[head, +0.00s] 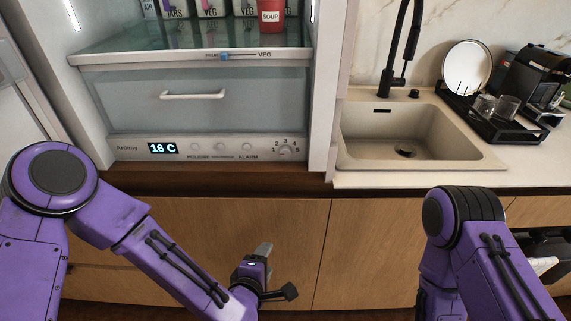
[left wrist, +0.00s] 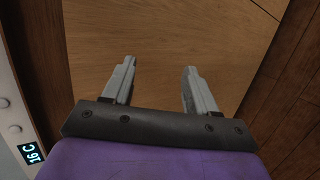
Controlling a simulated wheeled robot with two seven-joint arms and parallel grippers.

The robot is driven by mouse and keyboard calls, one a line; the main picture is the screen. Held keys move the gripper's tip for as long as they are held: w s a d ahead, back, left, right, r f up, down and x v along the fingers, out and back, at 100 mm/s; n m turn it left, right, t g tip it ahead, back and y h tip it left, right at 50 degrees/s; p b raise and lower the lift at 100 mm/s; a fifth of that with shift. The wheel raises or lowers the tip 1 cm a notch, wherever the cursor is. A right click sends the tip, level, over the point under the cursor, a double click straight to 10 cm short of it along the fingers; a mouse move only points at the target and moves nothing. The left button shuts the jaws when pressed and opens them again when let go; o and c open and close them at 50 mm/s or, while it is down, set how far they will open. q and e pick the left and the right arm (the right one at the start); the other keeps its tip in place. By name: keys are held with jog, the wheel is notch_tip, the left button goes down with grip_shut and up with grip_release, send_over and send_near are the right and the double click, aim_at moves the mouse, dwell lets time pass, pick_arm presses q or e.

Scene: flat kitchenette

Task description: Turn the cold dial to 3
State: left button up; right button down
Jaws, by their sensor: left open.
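The cold dial (head: 286,151) is a small round knob at the right end of the fridge's lower control panel (head: 220,149), with the numbers 1 to 5 around it. Its exact pointer setting is too small to tell. A display (head: 163,148) on the panel reads 16 C; it also shows in the left wrist view (left wrist: 31,155). My left gripper (head: 276,270) is below the panel, in front of the wooden cabinet, apart from the dial. In the left wrist view its fingers (left wrist: 156,85) are apart and empty. My right arm shows at the right, but its gripper is not visible.
Above the panel is a drawer with a white handle (head: 192,95) and a FRUIT-VEG slider (head: 225,57). A wooden ledge (head: 220,178) runs below the panel. A sink (head: 405,140) and a black dish rack (head: 490,122) are at the right.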

pick_arm(q)
jog(key=w+d+r+n+t, duration=0.4)
jog(key=r+n, duration=0.3)
jog(key=r, duration=0.3)
jog(key=n+t, duration=0.1)
jog(key=n, duration=0.5)
send_near(285, 154)
notch_tip(285, 154, down, 3)
jog(key=s+d, duration=0.2)
jog(key=s, duration=0.1)
notch_tip(285, 154, up, 2)
jog(key=w+a+n+t+y, duration=0.1)
jog(key=n+y, duration=0.1)
jog(key=n, duration=0.7)
jog(key=w+p, duration=0.1)
jog(key=w, duration=0.2)
jog(key=w+p, duration=0.1)
jog(key=w, duration=0.2)
jog(key=w+p, duration=0.1)
jog(key=w, duration=0.3)
jog(key=shift+w+d, duration=0.1)
jog(key=shift+d, duration=0.2)
jog(key=c, duration=1.1)
